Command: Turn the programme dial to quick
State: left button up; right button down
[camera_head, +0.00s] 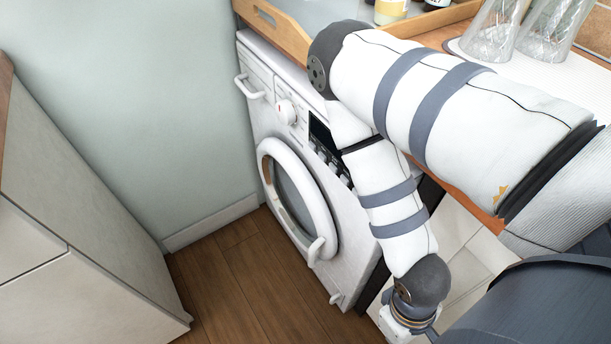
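The white programme dial (287,111) sits on the upper front panel of the washing machine (352,236), between the detergent drawer handle and the dark display. Its pointer and the quick mark are too small to read. My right arm crosses the right side of the view in front of the machine and hides part of its panel. The arm bends down to a wrist at the bottom edge, and the gripper fingers are out of view. My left gripper is not in view. Nothing touches the dial.
The round door (326,205) looks closed. The drawer handle (250,88) sticks out at the upper left. A wooden tray (285,36) with bottles and clear glasses (492,38) stand on the counter above. A pale cabinet (75,225) is at left; the wooden floor (235,275) between is clear.

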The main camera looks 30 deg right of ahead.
aim_at(286, 112)
jog(key=j+z, duration=0.1)
jog(key=z, duration=0.3)
jog(key=j+z, duration=0.15)
jog(key=z, duration=0.3)
jog(key=j+z, duration=0.15)
jog(key=z, duration=0.25)
jog(key=j+z, duration=0.1)
jog(key=z, duration=0.35)
